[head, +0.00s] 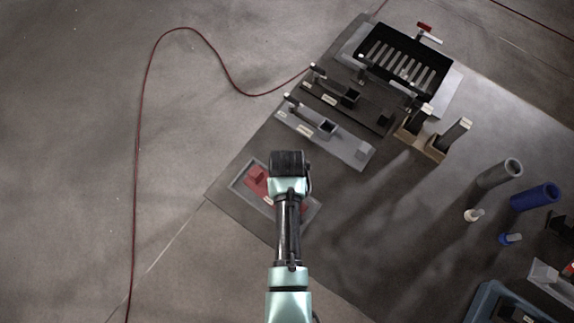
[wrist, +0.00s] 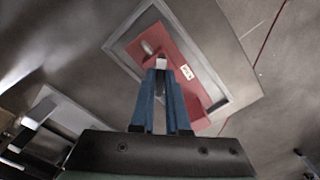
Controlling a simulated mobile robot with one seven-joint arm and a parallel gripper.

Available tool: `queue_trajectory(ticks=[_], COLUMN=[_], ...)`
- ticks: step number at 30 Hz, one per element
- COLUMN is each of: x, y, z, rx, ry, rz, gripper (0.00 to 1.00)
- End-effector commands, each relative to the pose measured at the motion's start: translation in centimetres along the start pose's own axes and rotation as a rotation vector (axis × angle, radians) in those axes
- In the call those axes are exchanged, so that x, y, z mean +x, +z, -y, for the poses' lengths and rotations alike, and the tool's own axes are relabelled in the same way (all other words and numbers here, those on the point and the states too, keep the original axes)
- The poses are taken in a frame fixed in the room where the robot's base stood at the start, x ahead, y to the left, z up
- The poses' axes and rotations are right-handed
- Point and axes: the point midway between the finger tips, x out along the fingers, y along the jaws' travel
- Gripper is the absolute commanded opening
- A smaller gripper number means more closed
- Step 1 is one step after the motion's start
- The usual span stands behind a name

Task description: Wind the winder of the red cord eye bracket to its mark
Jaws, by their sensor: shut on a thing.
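The red cord eye bracket (head: 257,178) lies in a shallow grey tray at the near left of the dark mat, partly covered by my arm. In the wrist view the red bracket (wrist: 172,50) fills the tray, with a grey knob near one end and a small white label beside my fingers. My gripper (wrist: 161,73) has its blue fingers close together, shut on a small pale piece, the winder (wrist: 160,62), at their tips. In the head view my gripper (head: 289,163) is over the bracket and hides the winder. I cannot make out the mark.
Grey (head: 340,145) and dark (head: 365,107) bracket plates lie beyond my gripper. A black slotted tray (head: 402,57) is at the back. A wooden block (head: 418,140) and grey and blue cylinders (head: 536,196) stand to the right. A red cord (head: 138,160) runs across the floor at left.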

Motion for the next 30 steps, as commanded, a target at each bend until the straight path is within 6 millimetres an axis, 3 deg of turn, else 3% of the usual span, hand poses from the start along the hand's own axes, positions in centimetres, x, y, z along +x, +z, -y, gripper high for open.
queue_trajectory(ticks=[30], x=[-0.08], y=[-0.13], z=[-0.03], rx=[0.122], ry=[0.001], rz=[-0.004], gripper=[0.00])
